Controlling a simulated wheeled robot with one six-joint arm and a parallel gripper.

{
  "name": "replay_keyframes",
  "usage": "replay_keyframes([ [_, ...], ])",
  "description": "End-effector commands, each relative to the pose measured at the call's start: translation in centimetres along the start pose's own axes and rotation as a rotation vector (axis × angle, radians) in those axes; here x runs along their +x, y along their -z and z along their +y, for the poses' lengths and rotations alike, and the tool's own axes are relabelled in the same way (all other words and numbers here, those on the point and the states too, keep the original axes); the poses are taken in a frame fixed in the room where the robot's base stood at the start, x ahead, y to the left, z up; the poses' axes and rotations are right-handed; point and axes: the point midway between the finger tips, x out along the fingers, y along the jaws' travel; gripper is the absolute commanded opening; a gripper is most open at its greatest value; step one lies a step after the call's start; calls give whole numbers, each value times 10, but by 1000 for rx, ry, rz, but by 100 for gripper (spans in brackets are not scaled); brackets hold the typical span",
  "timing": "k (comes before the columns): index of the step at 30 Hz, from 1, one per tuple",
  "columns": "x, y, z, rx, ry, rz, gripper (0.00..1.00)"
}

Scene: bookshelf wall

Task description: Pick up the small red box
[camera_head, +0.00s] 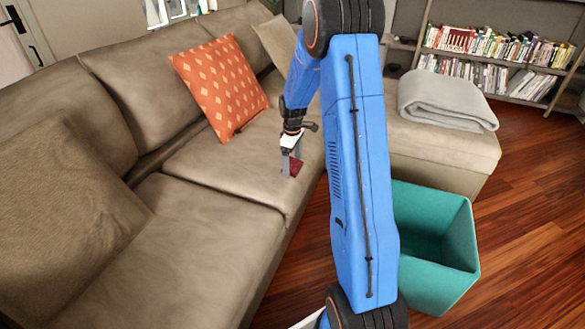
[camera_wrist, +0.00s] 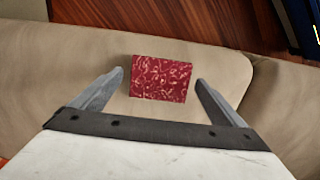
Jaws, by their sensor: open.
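The small red box (camera_wrist: 161,78) has a pale mottled pattern and lies on the beige sofa seat near its front edge. In the wrist view it sits between the two grey fingertips, with a visible gap on each side. My gripper (camera_wrist: 160,82) is open and empty. In the head view my gripper (camera_head: 292,158) points down at the box (camera_head: 291,168), and its fingers partly hide the box. I cannot tell exactly how far the fingertips are above the seat.
The sofa (camera_head: 200,240) fills the left, with an orange patterned cushion (camera_head: 222,88) against its back. A teal bin (camera_head: 435,240) stands on the wooden floor (camera_head: 530,200) at the right. A folded grey blanket (camera_head: 445,98) lies behind it, before a bookshelf (camera_head: 500,50).

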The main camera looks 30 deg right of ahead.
Motion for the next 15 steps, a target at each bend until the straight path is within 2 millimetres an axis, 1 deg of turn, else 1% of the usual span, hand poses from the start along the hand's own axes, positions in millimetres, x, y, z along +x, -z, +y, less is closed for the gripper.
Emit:
replay_keyframes([
  [4,0,0,0,0,0,0,94],
  [5,0,0,0,0,0,0,87],
  [6,0,0,0,0,0,0,77],
  [8,0,0,0,0,0,0,63],
  [9,0,0,0,0,0,0,53],
  [10,0,0,0,0,0,0,48],
  [15,0,0,0,0,0,0,48],
])
